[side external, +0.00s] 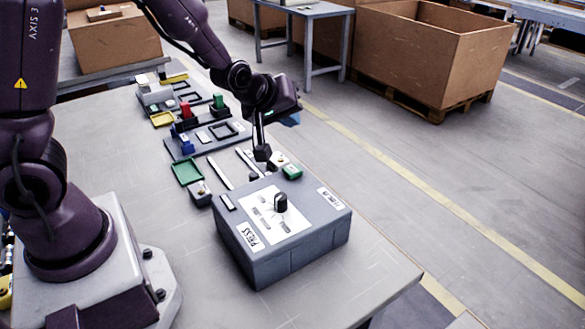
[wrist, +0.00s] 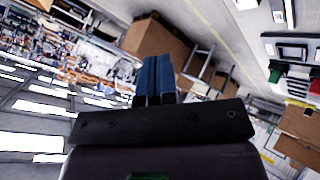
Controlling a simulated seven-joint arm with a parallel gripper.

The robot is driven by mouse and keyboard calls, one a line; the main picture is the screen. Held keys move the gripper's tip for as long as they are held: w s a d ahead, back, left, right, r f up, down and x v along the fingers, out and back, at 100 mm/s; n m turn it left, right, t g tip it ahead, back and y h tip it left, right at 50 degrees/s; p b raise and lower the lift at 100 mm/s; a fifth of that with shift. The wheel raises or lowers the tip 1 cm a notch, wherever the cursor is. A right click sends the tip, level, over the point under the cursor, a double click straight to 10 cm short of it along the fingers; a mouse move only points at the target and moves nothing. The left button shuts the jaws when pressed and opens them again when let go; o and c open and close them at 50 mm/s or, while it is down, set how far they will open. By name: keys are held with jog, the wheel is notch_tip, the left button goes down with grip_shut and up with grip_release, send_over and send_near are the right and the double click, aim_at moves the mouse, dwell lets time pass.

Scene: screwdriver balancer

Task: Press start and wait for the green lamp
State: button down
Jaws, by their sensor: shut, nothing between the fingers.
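A grey control box (side external: 285,255) with a PRESS label stands at the near end of the table in the side external view. Its white top panel (side external: 262,222) carries a black knob (side external: 280,203) and small markings. I cannot make out which part is the start control, nor a lit green lamp. My gripper (side external: 290,119) is above and behind the box, apart from it, its blue tips partly hidden. In the wrist view its blue fingers (wrist: 155,76) are together and empty. A dark, tool-like thing (side external: 262,152) hangs upright below the wrist, behind the box.
Behind the box lie a green block (side external: 287,171), a green tray (side external: 187,172) and two pale bars (side external: 220,173). A grey fixture board (side external: 207,139) holds red, blue and green parts. The table's right front is bare. Cardboard crates (side external: 425,65) stand on the floor beyond.

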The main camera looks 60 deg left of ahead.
aim_at(291, 168)
jog(key=shift+f, duration=4.3)
jog(key=shift+f, duration=0.15)
jog(key=shift+f, duration=0.25)
jog(key=shift+f, duration=0.7)
jog(key=shift+w+r, duration=0.1)
jog(key=shift+r, duration=0.7)
jog(key=shift+r, duration=2.55)
